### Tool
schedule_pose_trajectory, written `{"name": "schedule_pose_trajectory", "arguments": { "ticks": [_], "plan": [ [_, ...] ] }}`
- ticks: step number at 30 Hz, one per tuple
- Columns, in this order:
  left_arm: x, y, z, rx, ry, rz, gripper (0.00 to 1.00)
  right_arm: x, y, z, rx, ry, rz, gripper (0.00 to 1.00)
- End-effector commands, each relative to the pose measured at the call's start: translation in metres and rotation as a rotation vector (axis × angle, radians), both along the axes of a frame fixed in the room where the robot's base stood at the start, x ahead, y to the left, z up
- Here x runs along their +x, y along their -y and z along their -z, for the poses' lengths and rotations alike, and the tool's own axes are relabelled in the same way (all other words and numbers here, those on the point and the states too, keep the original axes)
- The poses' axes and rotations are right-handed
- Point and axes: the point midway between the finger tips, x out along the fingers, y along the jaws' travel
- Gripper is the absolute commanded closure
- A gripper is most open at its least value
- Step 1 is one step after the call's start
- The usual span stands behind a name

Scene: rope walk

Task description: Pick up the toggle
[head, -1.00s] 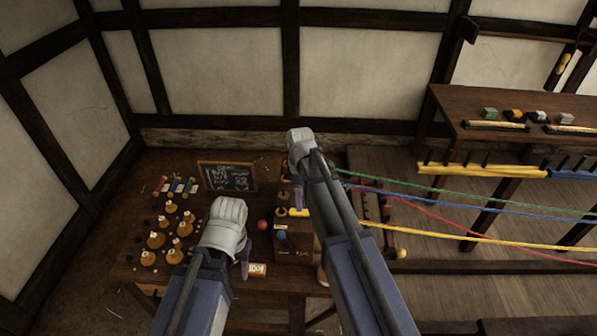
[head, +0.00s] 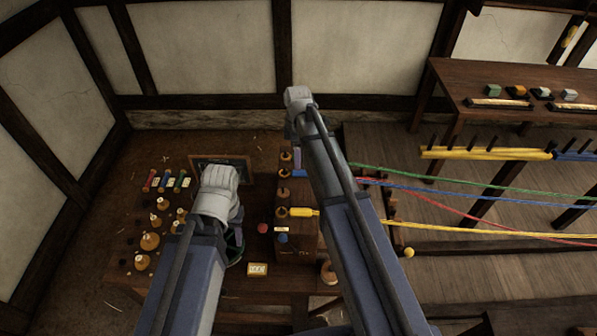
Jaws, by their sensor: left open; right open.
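No piece can be told for certain as the toggle. Small coloured rods, red, blue and green (head: 168,181), lie at the back left of the workbench (head: 205,290). A yellow piece (head: 301,212) and a blue piece (head: 300,173) sit at the dark wooden stand (head: 297,250). My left gripper (head: 238,238) is over the bench, left of the stand, pointing down with nothing seen in it. Its fingers are partly hidden by my arm. My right gripper (head: 295,135) is farther back, above the stand's far end. Its fingertips are hard to make out.
Several brown knob-shaped pieces (head: 150,241) stand at the bench's left. A chalkboard (head: 215,163) stands behind. Coloured ropes (head: 470,200) stretch right; a second table (head: 470,85) stands back right.

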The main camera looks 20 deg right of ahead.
Motion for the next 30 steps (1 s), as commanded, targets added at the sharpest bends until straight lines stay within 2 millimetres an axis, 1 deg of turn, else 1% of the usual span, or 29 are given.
{"name": "schedule_pose_trajectory", "arguments": {
  "ticks": [1,6,8,13,17,27,30],
  "plan": [
    [0.000,0.000,0.007,0.000,0.000,0.000,0.50,0.000,0.000,0.007,0.000,0.000,0.000,0.33],
    [0.000,0.000,0.023,0.000,0.001,-0.001,0.50,0.001,0.000,0.023,0.000,0.000,0.000,0.33],
    [0.000,0.000,0.025,0.000,0.001,-0.001,0.50,0.001,0.001,0.025,0.000,0.000,0.000,0.33],
    [0.000,0.000,0.025,0.000,0.001,-0.001,0.50,0.001,0.001,0.025,0.000,0.000,0.000,0.33],
    [0.000,0.000,0.032,0.000,0.001,0.000,0.50,0.002,0.002,0.032,0.000,0.000,0.001,0.33],
    [0.001,0.000,0.072,0.001,0.001,0.009,0.50,0.005,0.007,0.072,0.000,0.000,0.000,0.33],
    [0.001,0.000,0.077,0.001,0.000,0.011,0.50,0.005,0.007,0.077,0.000,0.000,0.000,0.33]
  ]
}}
